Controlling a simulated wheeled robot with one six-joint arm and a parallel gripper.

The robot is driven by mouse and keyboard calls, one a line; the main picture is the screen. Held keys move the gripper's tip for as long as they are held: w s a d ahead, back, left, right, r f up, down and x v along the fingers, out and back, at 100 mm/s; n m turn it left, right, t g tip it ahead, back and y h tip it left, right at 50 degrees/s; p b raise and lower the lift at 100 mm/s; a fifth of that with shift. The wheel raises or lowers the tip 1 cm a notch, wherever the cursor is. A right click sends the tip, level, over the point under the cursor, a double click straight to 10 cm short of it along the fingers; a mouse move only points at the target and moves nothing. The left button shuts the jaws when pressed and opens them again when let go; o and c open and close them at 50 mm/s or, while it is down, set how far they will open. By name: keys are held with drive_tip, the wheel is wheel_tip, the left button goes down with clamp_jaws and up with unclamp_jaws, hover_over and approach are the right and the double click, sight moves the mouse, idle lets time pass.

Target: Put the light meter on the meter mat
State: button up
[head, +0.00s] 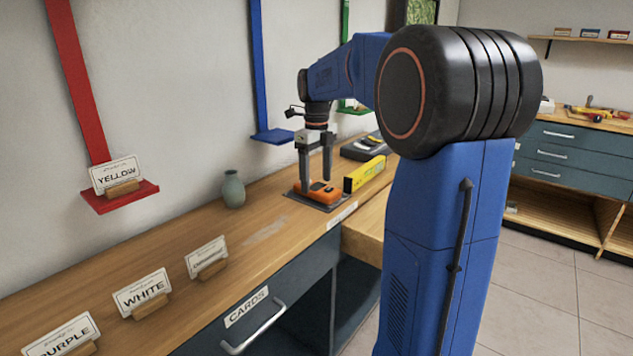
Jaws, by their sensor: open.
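An orange device with a dark face (321,190), which looks like the light meter, lies on a thin dark grey mat (325,207) near the front edge of the wooden counter. The mat's rim shows around it, and I take this to be the meter mat. My gripper (315,180) points down over the orange device, with its two fingers apart. The fingertips are down beside the device, one on each side. I cannot tell whether they touch it. The device's far side is partly hidden by the fingers.
A yellow level (365,173) stands just right of the mat, with a dark grey device (362,149) behind it. A grey-green vase (233,189) stands to the left. Cards labelled WHITE (142,292) and PURPLE (60,338) stand along the counter. The counter between vase and mat is clear.

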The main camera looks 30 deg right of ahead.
sight(317, 186)
wheel_tip(317, 186, up, 11)
drive_tip(key=s+a+f+n+t, duration=0.1)
drive_tip(key=s+a+f+n, duration=0.1)
drive_tip(key=s+a+n, duration=0.35)
drive_tip(key=s+a+f+n+t, duration=0.2)
drive_tip(key=s+a+f+n, duration=0.3)
drive_tip(key=s+f+n, duration=0.4)
drive_tip(key=s+a+f+n+t, duration=0.1)
drive_tip(key=s+a+f+n, duration=0.4)
drive_tip(key=s+f+n, duration=0.5)
drive_tip(key=s+n, duration=0.5)
drive_tip(key=n, duration=0.2)
drive_tip(key=shift+s+a+t, duration=0.15)
drive_tip(key=shift+s+t, duration=0.25)
drive_tip(key=shift+n, duration=0.25)
